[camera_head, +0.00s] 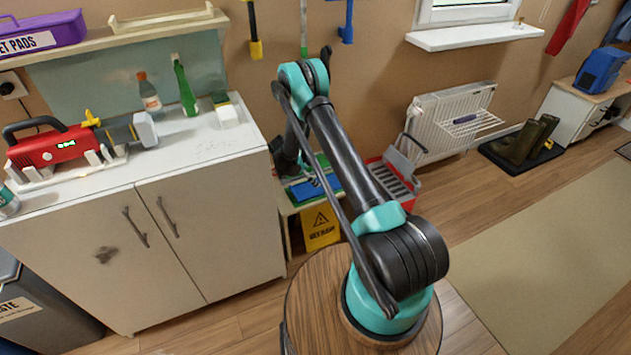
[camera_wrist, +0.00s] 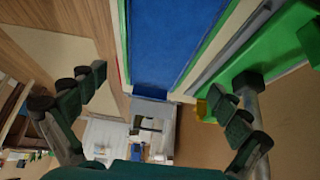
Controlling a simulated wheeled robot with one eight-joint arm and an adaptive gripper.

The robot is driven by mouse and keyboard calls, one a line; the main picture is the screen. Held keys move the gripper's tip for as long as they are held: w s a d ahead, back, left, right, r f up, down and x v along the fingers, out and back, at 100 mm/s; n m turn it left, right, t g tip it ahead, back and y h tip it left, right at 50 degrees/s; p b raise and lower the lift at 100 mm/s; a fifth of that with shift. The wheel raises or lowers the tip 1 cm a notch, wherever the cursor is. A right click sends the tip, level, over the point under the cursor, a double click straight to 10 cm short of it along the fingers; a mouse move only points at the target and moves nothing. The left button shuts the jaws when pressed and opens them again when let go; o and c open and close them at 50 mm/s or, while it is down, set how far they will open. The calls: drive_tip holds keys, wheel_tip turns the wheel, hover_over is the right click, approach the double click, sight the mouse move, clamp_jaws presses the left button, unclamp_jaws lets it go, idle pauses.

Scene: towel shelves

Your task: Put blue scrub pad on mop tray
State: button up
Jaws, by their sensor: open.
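A flat blue pad (camera_head: 307,189), apparently the blue scrub pad, lies on a low shelf beside the cabinet, partly hidden by my arm. A large blue surface (camera_wrist: 170,40) in the wrist view appears to be the same pad. My gripper (camera_head: 290,165) is low by the shelf, mostly hidden behind my arm. In the wrist view my gripper (camera_wrist: 170,88) has its fingers wide apart with nothing between their tips. A red tray with grey slats (camera_head: 395,182) stands right of the shelf, partly behind my arm; I cannot tell whether it is the mop tray.
A green object (camera_wrist: 265,45) is close to the right finger. A yellow sign (camera_head: 320,228) hangs below the shelf. The white cabinet (camera_head: 150,225) stands left, with bottles and a red tool on top.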

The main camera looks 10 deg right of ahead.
drive_tip(key=shift+s+a+r, duration=0.1)
drive_tip(key=shift+a+r, duration=0.05)
drive_tip(key=shift+r, duration=0.2)
drive_tip(key=s+d+r+n+y, duration=0.1)
drive_tip(key=s+d+r+n, duration=0.1)
drive_tip(key=s+r, duration=0.5)
drive_tip(key=s+d+r+n+y, duration=0.1)
drive_tip(key=s+d+r+n, duration=0.15)
drive_tip(key=r, duration=0.75)
drive_tip(key=s+d+r+n+y, duration=0.1)
drive_tip(key=s+d+r+n, duration=0.2)
drive_tip(key=r, duration=0.6)
drive_tip(key=s+r+n+t+y, duration=0.1)
drive_tip(key=s+r+n, duration=0.1)
drive_tip(key=s, duration=1.1)
drive_tip(key=s+d+r+n+t+y, duration=0.1)
drive_tip(key=s+n, duration=0.4)
drive_tip(key=s, duration=0.9)
drive_tip(key=shift+s+d+r+y, duration=0.2)
drive_tip(key=shift+s+r+y, duration=0.1)
drive_tip(key=shift+r+y, duration=0.45)
drive_tip(key=shift+r, duration=0.1)
